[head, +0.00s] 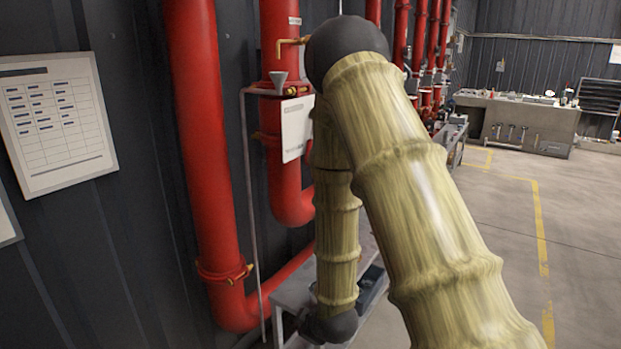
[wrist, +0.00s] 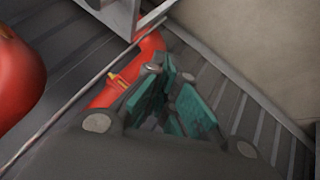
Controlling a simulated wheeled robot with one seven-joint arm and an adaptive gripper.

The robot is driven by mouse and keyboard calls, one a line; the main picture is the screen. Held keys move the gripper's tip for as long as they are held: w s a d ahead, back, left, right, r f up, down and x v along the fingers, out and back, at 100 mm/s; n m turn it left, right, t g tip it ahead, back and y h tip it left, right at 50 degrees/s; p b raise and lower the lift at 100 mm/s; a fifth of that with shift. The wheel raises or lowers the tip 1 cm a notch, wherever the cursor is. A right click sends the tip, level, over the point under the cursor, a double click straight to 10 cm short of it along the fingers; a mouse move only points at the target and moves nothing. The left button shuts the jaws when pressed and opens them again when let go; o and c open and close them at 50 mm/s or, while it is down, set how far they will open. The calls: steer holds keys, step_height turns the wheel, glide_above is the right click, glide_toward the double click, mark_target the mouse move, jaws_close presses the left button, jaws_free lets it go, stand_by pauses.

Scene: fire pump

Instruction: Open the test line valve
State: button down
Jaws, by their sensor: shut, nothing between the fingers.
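A small brass tap (head: 290,44) with a bent spout juts from the upper red pipe in the head view, above a grey funnel (head: 279,80). My arm hides part of the area beside it, and I cannot tell if this tap is the test line valve. In the wrist view my gripper (wrist: 178,80) is shut and empty, its teal-padded fingers close together. A red pipe (wrist: 150,45) with a yellow fitting (wrist: 118,80) lies beyond the fingers, to the left. My gripper is hidden in the head view.
A tall red pipe (head: 205,130) stands along the dark ribbed wall. A thin grey drain pipe (head: 250,190) runs down from the funnel. A grey bench (head: 290,295) stands low behind my arm. The floor (head: 500,220) at the right is clear.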

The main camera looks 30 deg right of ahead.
steer(key=w+d+r+n+t+h+p, duration=0.1)
steer(key=w+d+r+n+t, duration=0.3)
steer(key=r, duration=0.9)
steer(key=w+d+r+n+t+p, duration=0.15)
steer(key=d+r, duration=0.35)
steer(key=r, duration=0.9)
steer(key=w+d+r+n+t+h+p, duration=0.1)
steer(key=w+d+r+t+p, duration=0.3)
steer(key=r, duration=0.9)
steer(key=w+d+f+g+p, duration=0.1)
steer(key=w+d+f+p, duration=0.1)
steer(key=w, duration=0.9)
steer(key=shift+w+d, duration=0.25)
steer(key=shift+d, duration=0.45)
steer(key=shift+f+g, duration=0.1)
steer(key=shift+g, duration=0.15)
